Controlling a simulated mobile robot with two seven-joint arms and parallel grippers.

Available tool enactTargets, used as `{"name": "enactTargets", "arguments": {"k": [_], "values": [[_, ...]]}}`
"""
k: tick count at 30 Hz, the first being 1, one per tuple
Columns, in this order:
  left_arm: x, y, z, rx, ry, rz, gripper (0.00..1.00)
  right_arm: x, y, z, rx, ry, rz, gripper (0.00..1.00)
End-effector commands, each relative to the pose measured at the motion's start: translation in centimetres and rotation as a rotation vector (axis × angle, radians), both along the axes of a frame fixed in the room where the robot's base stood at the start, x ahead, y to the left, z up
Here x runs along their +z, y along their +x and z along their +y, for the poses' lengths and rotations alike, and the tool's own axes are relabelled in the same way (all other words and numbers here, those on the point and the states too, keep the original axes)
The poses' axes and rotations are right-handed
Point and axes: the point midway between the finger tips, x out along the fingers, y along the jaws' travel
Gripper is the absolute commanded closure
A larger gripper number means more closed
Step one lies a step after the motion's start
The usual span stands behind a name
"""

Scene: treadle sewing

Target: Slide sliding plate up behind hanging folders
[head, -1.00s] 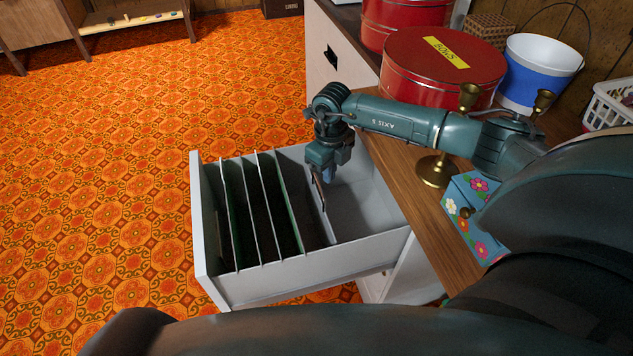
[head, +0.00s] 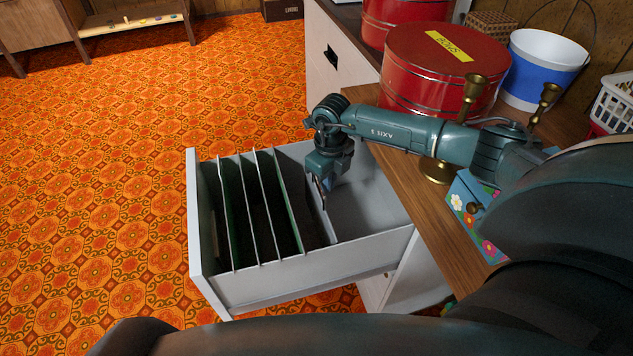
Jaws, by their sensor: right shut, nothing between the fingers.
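The sliding plate (head: 318,212) is a thin grey upright divider inside the open drawer (head: 310,287). Several hanging folders (head: 262,210), thin upright sheets with green faces, fill the drawer's left part. A dark gap separates the plate from the nearest folder. My right gripper (head: 323,187) reaches down into the drawer at the plate's upper edge, on its right side. Its fingers are shut and empty; whether they touch the plate cannot be told. The arm hides part of the drawer's rear corner. My left gripper is not in view.
The drawer's right compartment (head: 365,205) is empty. A wooden top (head: 440,222) borders it, carrying red tins (head: 440,75), brass candlesticks (head: 436,170), a flowered blue box (head: 468,205) and a blue-white bucket (head: 540,70). Orange patterned floor (head: 90,200) lies open at left.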

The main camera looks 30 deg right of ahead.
Motion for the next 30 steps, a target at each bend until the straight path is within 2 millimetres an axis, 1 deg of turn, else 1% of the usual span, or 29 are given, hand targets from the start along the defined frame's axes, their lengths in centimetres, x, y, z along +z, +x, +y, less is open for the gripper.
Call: {"name": "enactTargets", "arguments": {"k": [1, 3, 14, 24, 30], "values": [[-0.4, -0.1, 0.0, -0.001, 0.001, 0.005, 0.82, -0.3, 0.0, 0.0, 0.000, 0.000, 0.000, 1.00], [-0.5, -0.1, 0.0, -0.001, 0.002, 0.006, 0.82, -0.4, 0.0, 0.0, 0.000, 0.000, 0.000, 1.00], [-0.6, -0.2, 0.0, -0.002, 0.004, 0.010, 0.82, -0.4, 0.0, 0.1, 0.000, 0.000, 0.000, 1.00], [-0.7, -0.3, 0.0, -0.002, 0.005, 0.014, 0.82, -0.4, 0.2, 0.9, 0.000, 0.001, -0.001, 1.00], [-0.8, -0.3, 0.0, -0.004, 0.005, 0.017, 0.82, -0.4, 0.3, 1.0, 0.000, 0.000, -0.001, 1.00]]}}
